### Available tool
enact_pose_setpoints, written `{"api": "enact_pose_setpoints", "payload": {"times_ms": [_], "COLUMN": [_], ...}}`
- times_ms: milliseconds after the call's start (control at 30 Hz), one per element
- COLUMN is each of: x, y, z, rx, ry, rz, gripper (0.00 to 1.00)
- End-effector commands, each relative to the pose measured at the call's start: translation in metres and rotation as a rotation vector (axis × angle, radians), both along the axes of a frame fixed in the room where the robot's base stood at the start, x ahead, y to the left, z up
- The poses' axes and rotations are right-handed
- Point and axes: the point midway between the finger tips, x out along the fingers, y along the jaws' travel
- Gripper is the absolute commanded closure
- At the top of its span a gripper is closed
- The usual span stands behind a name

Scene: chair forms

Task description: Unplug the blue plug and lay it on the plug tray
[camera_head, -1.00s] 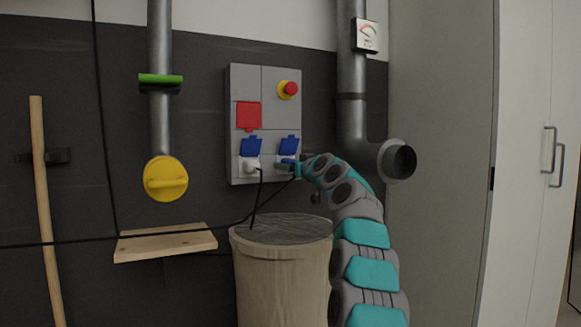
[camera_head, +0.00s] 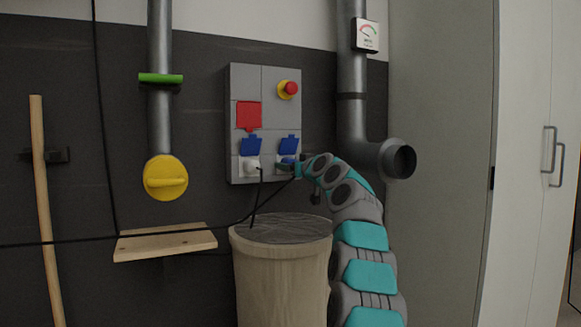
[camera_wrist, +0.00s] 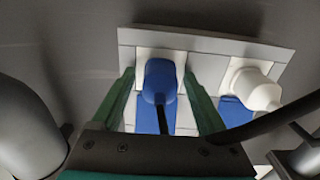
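The blue plug (camera_wrist: 158,82) sits in a socket of the wall panel, with its dark cable running back toward my gripper in the wrist view. In the head view the blue plug (camera_head: 288,161) is at the lower right socket, partly hidden by my gripper (camera_head: 292,168). In the wrist view my gripper (camera_wrist: 159,76) is open, with one green finger on each side of the plug and a visible gap on both sides. A pale wooden board (camera_head: 165,243) at lower left is empty; it may be the plug tray, but I cannot tell for sure.
A white plug (camera_head: 251,165) with a black cable fills the neighbouring socket; it also shows in the wrist view (camera_wrist: 253,90). A barrel (camera_head: 280,270) stands below the panel (camera_head: 246,85). A grey pipe (camera_head: 352,120) is to the right. A dark cable crosses above the board.

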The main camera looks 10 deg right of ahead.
Motion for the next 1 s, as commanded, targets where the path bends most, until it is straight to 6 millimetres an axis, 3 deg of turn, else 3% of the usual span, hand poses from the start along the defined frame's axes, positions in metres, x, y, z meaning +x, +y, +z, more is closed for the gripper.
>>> {"api": "enact_pose_setpoints", "payload": {"times_ms": [67, 667, 1000], "x": [0.0, -0.0002, -0.0003], "y": [0.0, -0.0001, -0.0002], "z": [0.0, 0.0004, 0.0006], "rx": [0.0, 0.0, 0.0], "ry": [0.0, -0.001, -0.001], "rz": [0.0, 0.0, 0.0], "gripper": [0.33, 1.0, 1.0]}}
